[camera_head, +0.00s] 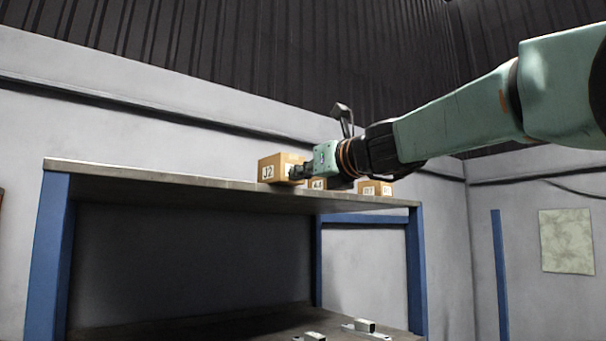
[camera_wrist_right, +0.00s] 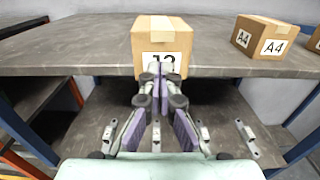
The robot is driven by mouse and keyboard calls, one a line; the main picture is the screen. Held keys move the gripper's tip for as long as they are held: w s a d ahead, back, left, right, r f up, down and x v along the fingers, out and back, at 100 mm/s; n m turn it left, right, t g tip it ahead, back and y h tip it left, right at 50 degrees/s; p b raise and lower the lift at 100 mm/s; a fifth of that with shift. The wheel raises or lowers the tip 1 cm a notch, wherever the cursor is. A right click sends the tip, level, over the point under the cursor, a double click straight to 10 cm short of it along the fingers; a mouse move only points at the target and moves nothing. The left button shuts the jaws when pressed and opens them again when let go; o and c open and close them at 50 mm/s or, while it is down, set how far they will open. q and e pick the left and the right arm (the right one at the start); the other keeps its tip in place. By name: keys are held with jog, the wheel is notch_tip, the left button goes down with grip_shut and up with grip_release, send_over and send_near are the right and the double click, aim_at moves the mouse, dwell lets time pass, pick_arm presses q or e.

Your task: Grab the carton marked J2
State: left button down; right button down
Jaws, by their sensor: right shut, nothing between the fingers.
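The carton marked J2 (camera_head: 268,165) is a small brown box at the front edge of the upper shelf (camera_head: 150,173). In the right wrist view the same carton (camera_wrist_right: 165,38) stands straight ahead, tape on its top, its label partly hidden by the fingers. My right gripper (camera_head: 296,171) is at the carton's right side in the head view. In the wrist view the fingers (camera_wrist_right: 158,84) are shut with nothing between them, their tips in front of the label. I cannot tell whether they touch the carton. My left gripper is not in view.
A carton marked A4 (camera_wrist_right: 262,40) stands to the right on the same shelf, and another carton (camera_head: 374,188) stands farther right. Metal brackets (camera_head: 366,327) lie on the lower shelf. Blue posts (camera_head: 48,250) hold up the rack. The shelf left of J2 is clear.

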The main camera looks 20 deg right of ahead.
jog(key=shift+w+a+p, duration=0.15)
jog(key=shift+w+p, duration=0.3)
jog(key=shift+w, duration=0.25)
dwell(0.3)
jog(key=shift+s, duration=0.1)
